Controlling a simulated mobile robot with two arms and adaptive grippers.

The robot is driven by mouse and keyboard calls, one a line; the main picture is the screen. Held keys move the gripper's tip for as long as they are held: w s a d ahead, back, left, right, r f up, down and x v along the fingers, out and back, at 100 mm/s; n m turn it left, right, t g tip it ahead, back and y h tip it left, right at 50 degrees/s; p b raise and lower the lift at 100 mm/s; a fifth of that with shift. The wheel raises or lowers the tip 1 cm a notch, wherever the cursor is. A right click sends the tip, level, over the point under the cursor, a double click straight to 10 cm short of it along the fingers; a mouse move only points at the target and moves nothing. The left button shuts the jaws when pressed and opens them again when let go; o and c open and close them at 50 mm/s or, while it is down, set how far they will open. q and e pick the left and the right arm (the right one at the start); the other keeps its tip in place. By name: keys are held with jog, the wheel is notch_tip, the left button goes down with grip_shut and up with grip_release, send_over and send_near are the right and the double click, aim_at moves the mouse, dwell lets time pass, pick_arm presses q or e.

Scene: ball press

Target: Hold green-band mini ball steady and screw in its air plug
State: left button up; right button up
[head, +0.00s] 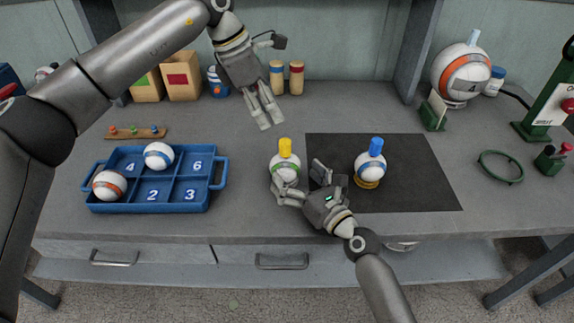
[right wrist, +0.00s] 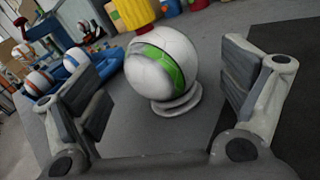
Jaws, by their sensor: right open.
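The green-band mini ball (head: 285,168) is white with a green stripe and stands at the left edge of the dark mat. A yellow plug piece (head: 285,147) sits upright on its top. In the right wrist view the ball (right wrist: 165,62) rests on a pale ring-like base, with the yellow piece (right wrist: 133,14) cut off by the frame's top. My right gripper (head: 297,180) is open, its fingers either side of the ball with gaps showing. My left gripper (head: 267,112) is above and behind the ball, apart from it; its fingers look slightly parted and empty.
A second ball (head: 369,165) with a blue top stands on a yellow ring on the dark mat (head: 425,185). A blue numbered tray (head: 150,207) at left holds an orange-band ball (head: 109,185) and a blue-band ball (head: 158,155). Small jars (head: 296,78) and boxes stand behind.

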aim_at(287, 166)
jog(key=x, duration=0.3)
jog(key=shift+f, duration=0.1)
jog(key=shift+w+a, duration=0.35)
jog(key=shift+w, duration=0.15)
